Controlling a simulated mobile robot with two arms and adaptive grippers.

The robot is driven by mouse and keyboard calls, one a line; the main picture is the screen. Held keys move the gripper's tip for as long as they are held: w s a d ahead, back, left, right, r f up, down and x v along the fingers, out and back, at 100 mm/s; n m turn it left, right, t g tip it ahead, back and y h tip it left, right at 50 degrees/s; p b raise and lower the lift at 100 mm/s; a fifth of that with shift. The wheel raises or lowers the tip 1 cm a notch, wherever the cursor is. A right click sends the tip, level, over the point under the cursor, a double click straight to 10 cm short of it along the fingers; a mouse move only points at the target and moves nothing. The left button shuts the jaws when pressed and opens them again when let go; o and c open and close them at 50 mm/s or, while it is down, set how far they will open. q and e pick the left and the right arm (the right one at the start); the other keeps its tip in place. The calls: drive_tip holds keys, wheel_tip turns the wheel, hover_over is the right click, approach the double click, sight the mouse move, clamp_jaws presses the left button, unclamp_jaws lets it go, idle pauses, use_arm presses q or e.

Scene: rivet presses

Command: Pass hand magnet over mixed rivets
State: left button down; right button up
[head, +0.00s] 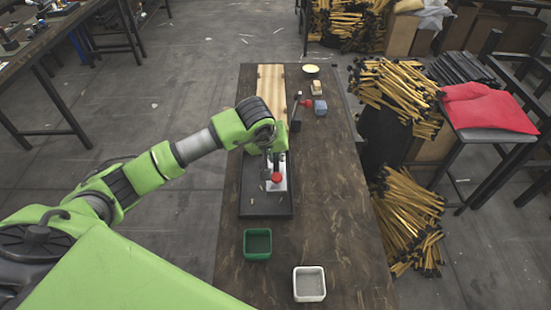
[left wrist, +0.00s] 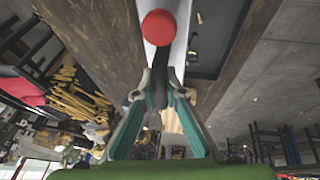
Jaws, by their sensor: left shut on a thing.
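My left gripper (head: 274,160) is over the black tray (head: 252,205), its fingers pointing down. In the left wrist view its teal fingers (left wrist: 160,98) are shut on the dark handle of the hand magnet (left wrist: 163,62). The magnet has a pale metal plate and a round red knob (left wrist: 160,27); it also shows in the head view (head: 277,179), low over the tray. I cannot tell whether it touches the tray. A few tiny pale slivers, apparently rivets (head: 262,187), show beside it; the gripper hides part of the tray. My right gripper is not in view.
A green bin (head: 257,244) and a white bin (head: 309,284) stand near the front of the brown table (head: 340,220). Bundled sticks (head: 408,215) crowd the right side.

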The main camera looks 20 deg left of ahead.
use_arm(q)
drive_tip(key=shift+r+p, duration=0.55)
drive_tip(key=shift+r, duration=1.05)
drive_tip(key=shift+w+a+f+b, duration=0.2)
drive_tip(key=shift+w+b, duration=0.3)
drive_tip(key=shift+b, duration=0.4)
drive_tip(key=shift+w+a+b, duration=0.2)
drive_tip(key=shift+w+b, duration=0.25)
drive_tip(key=shift+b, duration=0.15)
drive_tip(key=shift+w, duration=0.1)
wheel_tip(320, 180, down, 9)
drive_tip(key=b, duration=0.5)
drive_tip(key=shift+r, duration=0.15)
drive_tip(key=s+a+p, duration=0.1)
drive_tip(key=a, duration=0.1)
drive_tip(key=s+a+p, duration=0.1)
drive_tip(key=a, duration=0.1)
drive_tip(key=s+a, duration=0.1)
drive_tip(key=a, duration=0.1)
drive_tip(key=shift+s+a+r+p, duration=0.15)
drive_tip(key=shift+a+r+p, duration=0.1)
drive_tip(key=shift+p, duration=0.15)
wheel_tip(320, 180, up, 9)
drive_tip(key=p, duration=0.4)
drive_tip(key=shift+d+f, duration=0.15)
